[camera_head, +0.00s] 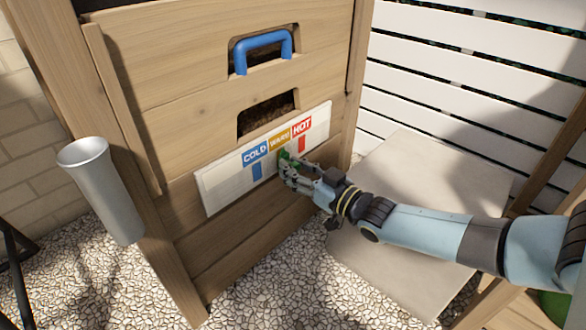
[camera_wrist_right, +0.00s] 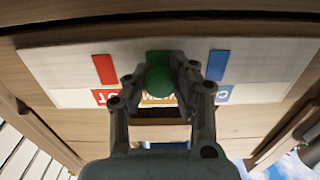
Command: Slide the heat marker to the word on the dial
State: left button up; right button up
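The white dial board (camera_head: 222,186) is fixed low on the front of a wooden bin. It carries the words COLD on blue (camera_head: 256,153), WARM on yellow (camera_head: 280,142) and HOT on red (camera_head: 302,126). The green heat marker (camera_head: 284,156) is below WARM, partly hidden by my right gripper (camera_head: 288,170). In the right wrist view the green marker (camera_wrist_right: 160,80) sits between the two fingertips of my right gripper (camera_wrist_right: 162,72), which are closed around it. The red and blue strips lie on either side of it. My left gripper is not in view.
A blue handle (camera_head: 263,48) is above the dial, over an opening showing dark soil (camera_head: 268,112). A metal cup (camera_head: 102,190) is fixed at the bin's left. Pale gravel (camera_head: 95,270) and a paving slab (camera_head: 385,265) lie below. A white slatted fence (camera_head: 470,75) stands behind.

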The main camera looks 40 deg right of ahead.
jog(key=o, duration=0.5)
jog(key=s, duration=0.8)
jog(key=s+d, duration=0.1)
jog(key=s, duration=0.3)
